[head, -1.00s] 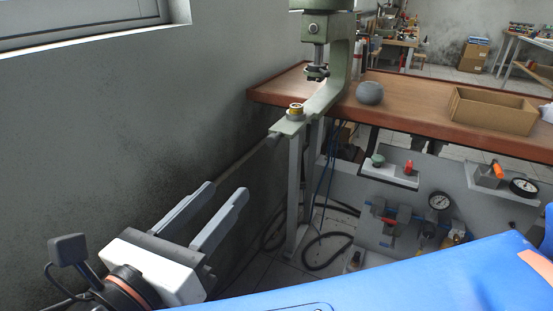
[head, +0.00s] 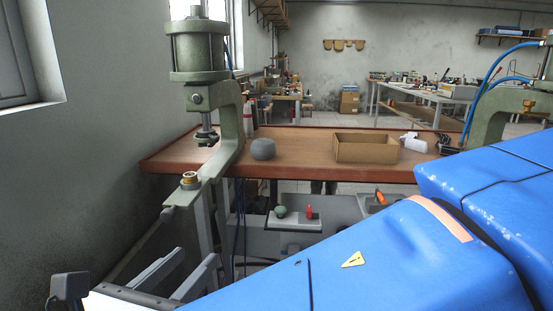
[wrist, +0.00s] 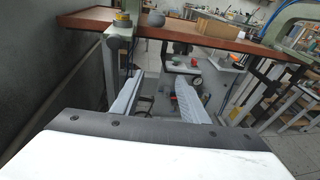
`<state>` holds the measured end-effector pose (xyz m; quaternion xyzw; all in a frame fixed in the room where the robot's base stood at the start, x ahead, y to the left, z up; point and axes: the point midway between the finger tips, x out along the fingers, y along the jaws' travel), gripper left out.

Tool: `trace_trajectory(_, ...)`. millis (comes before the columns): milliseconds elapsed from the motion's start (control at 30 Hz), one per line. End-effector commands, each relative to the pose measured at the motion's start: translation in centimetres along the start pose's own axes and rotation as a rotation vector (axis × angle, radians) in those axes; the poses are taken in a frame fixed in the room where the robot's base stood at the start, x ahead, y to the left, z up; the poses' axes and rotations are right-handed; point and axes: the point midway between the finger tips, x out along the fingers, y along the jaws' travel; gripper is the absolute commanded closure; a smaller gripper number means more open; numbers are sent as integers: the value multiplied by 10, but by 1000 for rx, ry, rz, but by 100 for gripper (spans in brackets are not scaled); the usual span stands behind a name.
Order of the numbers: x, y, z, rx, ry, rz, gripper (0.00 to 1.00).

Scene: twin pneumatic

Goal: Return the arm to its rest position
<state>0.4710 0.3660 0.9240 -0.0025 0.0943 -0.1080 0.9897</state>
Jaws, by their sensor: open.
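My gripper (head: 182,272) is at the lower left of the head view, close to the grey wall. Its two grey fingers stand apart with nothing between them. In the wrist view the open fingers (wrist: 152,98) point toward the space below the table edge. They are apart from the green press (head: 230,130) and the wooden table (head: 300,145). My blue arm covers the lower right of the head view and hides part of the control panel.
On the table are a grey ball (head: 263,149) and an open cardboard box (head: 366,150). A yellow-topped part (head: 190,178) sits on the press's lower arm. A panel with green and red buttons (head: 294,221) is under the table. A second press (head: 497,108) stands at right.

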Motion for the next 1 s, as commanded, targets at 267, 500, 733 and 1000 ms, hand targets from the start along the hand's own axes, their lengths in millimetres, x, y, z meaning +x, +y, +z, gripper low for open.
trace_trajectory(267,86,-70,-10,191,173,-190,60)
trace_trajectory(500,136,-134,-26,387,299,-354,60)
trace_trajectory(733,165,-196,-44,601,397,-514,60)
trace_trajectory(1000,181,-261,-68,880,481,-701,60)
